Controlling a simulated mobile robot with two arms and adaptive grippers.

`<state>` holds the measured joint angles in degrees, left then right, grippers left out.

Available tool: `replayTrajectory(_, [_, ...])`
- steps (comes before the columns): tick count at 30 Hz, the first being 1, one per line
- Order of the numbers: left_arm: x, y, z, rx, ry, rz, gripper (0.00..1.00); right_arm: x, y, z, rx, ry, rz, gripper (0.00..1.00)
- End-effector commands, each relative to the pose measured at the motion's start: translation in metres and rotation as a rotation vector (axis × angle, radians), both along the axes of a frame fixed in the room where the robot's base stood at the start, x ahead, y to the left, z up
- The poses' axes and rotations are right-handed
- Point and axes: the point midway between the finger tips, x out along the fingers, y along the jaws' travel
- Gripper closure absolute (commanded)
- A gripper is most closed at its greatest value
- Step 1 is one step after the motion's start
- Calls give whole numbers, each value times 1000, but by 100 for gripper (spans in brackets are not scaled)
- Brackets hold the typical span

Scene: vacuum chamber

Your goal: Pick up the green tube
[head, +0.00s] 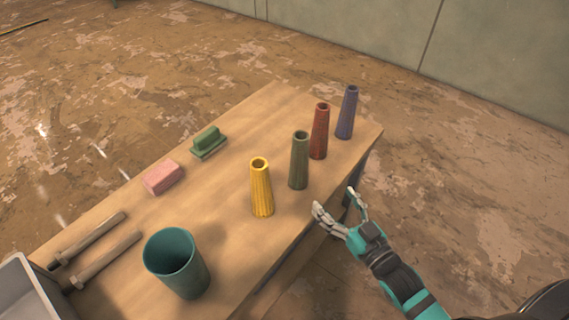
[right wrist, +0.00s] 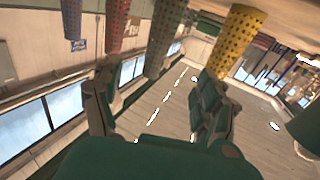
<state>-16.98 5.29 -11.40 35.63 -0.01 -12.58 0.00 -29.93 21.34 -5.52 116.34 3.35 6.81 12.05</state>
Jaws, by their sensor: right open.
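The green tube (head: 299,162) stands upright on the wooden table, between the yellow tube (head: 261,188) and the red tube (head: 319,132). My right gripper (head: 335,203) is open and empty, beside the table's right edge and apart from the green tube. In the right wrist view the green tube (right wrist: 165,35) shows ahead, between the two spread fingers (right wrist: 158,80). The yellow tube (right wrist: 236,42) shows to its right there and the red tube (right wrist: 116,22) to its left. My left gripper is in neither view.
A blue-purple tube (head: 347,112) stands at the far end of the row on the table (head: 222,222). A teal cup (head: 176,264), a pink block (head: 164,178), a green block (head: 208,142), two bolts (head: 105,260) and a grey bin (head: 28,290) lie to the left.

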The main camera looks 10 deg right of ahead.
Motion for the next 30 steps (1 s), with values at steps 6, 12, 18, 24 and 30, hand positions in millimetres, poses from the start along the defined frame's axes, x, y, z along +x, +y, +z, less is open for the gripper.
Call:
replayTrajectory(6, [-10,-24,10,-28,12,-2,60,44,12,4,2,-4,0,24])
replayTrajectory(12, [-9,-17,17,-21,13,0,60,85,23,3,1,-1,-2,24])
replayTrajectory(18, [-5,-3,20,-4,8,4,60,108,30,1,1,1,-1,24])
replayTrajectory(24, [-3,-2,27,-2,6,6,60,122,35,4,1,0,-1,24])
replayTrajectory(30, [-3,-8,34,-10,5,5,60,151,43,6,2,1,-1,24])
